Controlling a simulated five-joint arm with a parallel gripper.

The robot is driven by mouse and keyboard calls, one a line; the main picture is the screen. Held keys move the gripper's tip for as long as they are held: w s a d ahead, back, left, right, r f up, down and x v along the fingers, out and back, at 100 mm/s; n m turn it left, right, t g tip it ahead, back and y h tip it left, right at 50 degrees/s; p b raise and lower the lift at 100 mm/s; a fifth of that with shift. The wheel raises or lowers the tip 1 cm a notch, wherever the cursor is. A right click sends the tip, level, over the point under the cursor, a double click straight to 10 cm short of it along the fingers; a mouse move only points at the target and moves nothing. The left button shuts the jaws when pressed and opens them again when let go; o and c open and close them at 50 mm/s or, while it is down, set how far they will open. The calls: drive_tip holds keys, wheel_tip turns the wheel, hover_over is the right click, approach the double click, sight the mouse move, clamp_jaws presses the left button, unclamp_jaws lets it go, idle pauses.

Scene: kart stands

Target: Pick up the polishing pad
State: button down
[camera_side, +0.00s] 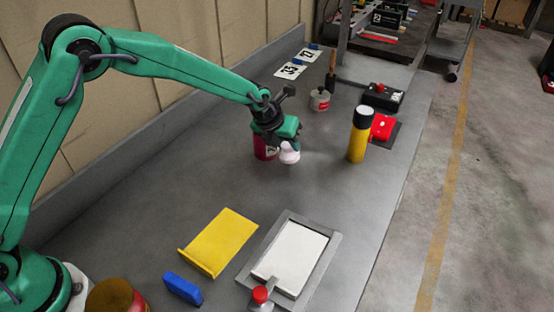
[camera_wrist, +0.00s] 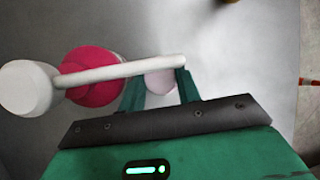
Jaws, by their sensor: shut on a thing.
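The polishing pad (camera_side: 289,155) is a small, pale pinkish-white piece with a rounded lower edge, just under my gripper (camera_side: 291,142) in the side view. My gripper is shut on it. In the wrist view the pad (camera_wrist: 159,82) shows between the two green fingers of my gripper (camera_wrist: 159,80). Its upper part is hidden by the fingers in the side view. I cannot tell whether its underside touches the bench.
A dark red can (camera_side: 264,148) stands close beside the pad on the left. A yellow can with a black cap (camera_side: 359,135) stands to the right. A yellow plate (camera_side: 220,242), blue block (camera_side: 182,289) and framed white panel (camera_side: 292,252) lie nearer. A white rod (camera_wrist: 120,71) crosses the wrist view.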

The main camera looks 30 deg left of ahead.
drive_tip(key=s+a, duration=0.1)
drive_tip(key=s, duration=0.4)
drive_tip(key=s+a, duration=0.2)
drive_tip(key=s, duration=0.3)
drive_tip(key=s+a, duration=0.2)
drive_tip(key=s, duration=0.3)
drive_tip(key=shift+s+r, duration=0.1)
drive_tip(key=shift+s, duration=0.25)
drive_tip(key=c, duration=1.5)
unclamp_jaws()
drive_tip(key=c, duration=0.4)
